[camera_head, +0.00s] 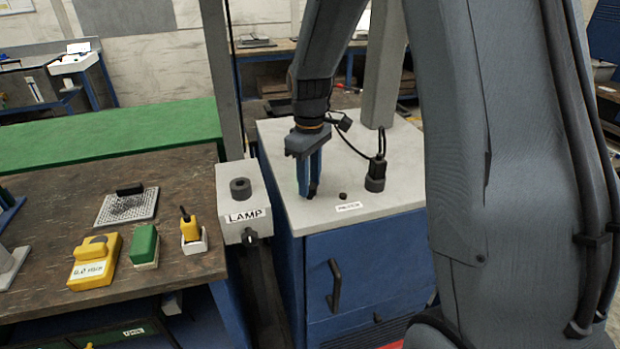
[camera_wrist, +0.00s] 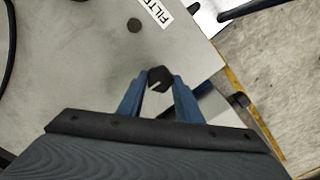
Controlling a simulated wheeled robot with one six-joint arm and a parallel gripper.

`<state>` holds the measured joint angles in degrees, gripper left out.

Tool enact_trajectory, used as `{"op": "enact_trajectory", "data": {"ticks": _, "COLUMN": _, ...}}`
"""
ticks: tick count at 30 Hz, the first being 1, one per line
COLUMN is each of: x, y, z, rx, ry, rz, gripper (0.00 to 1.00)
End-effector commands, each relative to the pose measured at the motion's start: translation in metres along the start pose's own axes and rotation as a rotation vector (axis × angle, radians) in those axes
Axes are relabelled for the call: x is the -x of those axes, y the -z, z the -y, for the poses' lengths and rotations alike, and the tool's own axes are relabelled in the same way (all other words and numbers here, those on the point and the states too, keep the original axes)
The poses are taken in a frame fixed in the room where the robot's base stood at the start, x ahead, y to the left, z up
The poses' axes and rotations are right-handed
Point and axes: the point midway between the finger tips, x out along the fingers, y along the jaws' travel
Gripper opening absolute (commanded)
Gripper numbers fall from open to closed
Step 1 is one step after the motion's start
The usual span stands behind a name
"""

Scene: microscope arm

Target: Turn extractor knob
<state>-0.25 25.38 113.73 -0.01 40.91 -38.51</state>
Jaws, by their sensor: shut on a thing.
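The extractor cabinet (camera_head: 345,245) is blue with a light grey top. My gripper (camera_head: 309,192) points down at the left part of that top. In the wrist view its two blue fingers (camera_wrist: 159,82) are shut on a dark round knob (camera_wrist: 158,76) with a pale line across its face. In the head view the fingers mostly hide this knob. A small dark button (camera_head: 343,196) sits on the top to the right of the gripper, behind a white label; the button also shows in the wrist view (camera_wrist: 134,25). The label's full text is cut off there.
A grey post with a black cable and dark fitting (camera_head: 375,178) stands on the cabinet top. A LAMP box (camera_head: 243,205) with a dark knob stands to the left. The wooden bench (camera_head: 50,225) holds yellow and green items. My arm hides the right side.

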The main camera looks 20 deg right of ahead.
Motion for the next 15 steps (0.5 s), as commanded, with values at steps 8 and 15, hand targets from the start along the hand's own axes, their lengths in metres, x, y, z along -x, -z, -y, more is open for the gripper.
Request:
{"op": "enact_trajectory", "data": {"ticks": 8, "x": 0.0013, "y": 0.0007, "z": -0.0005, "rx": 0.100, "ry": -0.002, "rz": -0.002, "gripper": 0.09}}
{"op": "enact_trajectory", "data": {"ticks": 15, "x": 0.0012, "y": 0.0008, "z": -0.0005, "rx": 0.125, "ry": -0.002, "rz": -0.002, "gripper": 0.09}}
